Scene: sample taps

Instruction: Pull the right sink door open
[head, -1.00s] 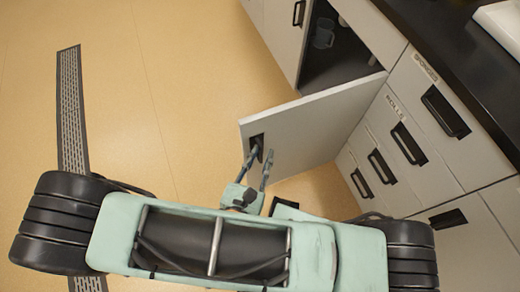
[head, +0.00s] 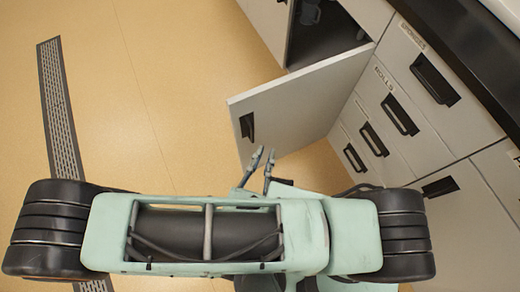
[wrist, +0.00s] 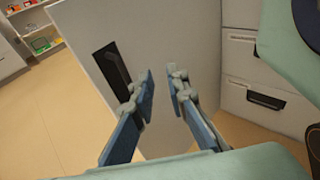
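The right sink door (head: 300,105) is a pale grey panel standing wide open from the cabinet in the head view, with the dark cabinet inside showing behind it. Its black handle (head: 247,126) is near the free edge. My gripper (head: 264,163) is below the door in the head view, apart from the handle. In the wrist view the door (wrist: 165,40) fills the middle, with the handle (wrist: 112,68) left of the fingers. My gripper (wrist: 163,85) is open there, with nothing between its blue fingertips.
Drawers with black handles, one labelled ROLLS (head: 400,115), line the cabinet to the right under a black countertop (head: 450,60). A floor drain grate (head: 58,110) runs along the left. The tan floor (head: 165,90) between is clear.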

